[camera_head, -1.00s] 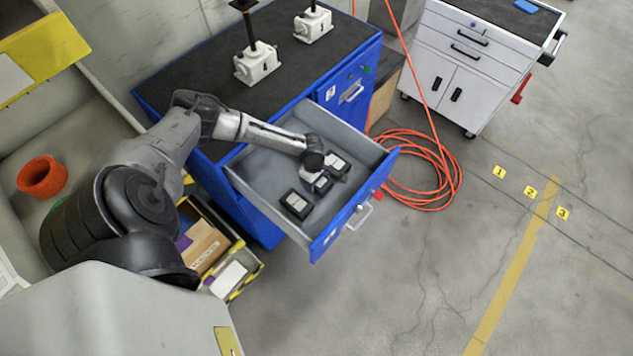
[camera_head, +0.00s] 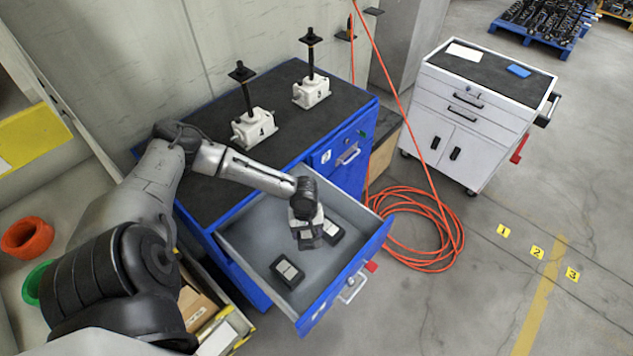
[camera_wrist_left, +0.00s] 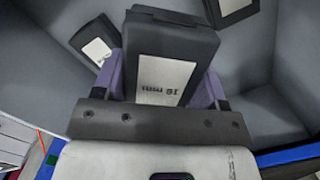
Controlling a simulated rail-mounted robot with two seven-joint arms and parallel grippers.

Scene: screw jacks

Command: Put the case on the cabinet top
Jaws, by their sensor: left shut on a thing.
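My left gripper (camera_head: 305,217) is shut on a dark case (camera_head: 311,240) with a pale label and holds it over the open blue drawer (camera_head: 238,240). In the left wrist view the held case (camera_wrist_left: 163,50) sits between the two purple fingers, its label reading upside down, apparently "16 mm". Two similar cases lie on the drawer floor: one (camera_head: 287,271) nearer the front left, one (camera_head: 333,231) just right of the held case. The black cabinet top (camera_head: 285,140) is behind the drawer. My right gripper is out of view.
Two white screw jacks (camera_head: 254,128) (camera_head: 311,92) with upright black spindles stand along the back of the cabinet top; its front part is clear. An orange hose (camera_head: 440,225) coils on the floor to the right. A white tool cart (camera_head: 470,115) stands beyond it.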

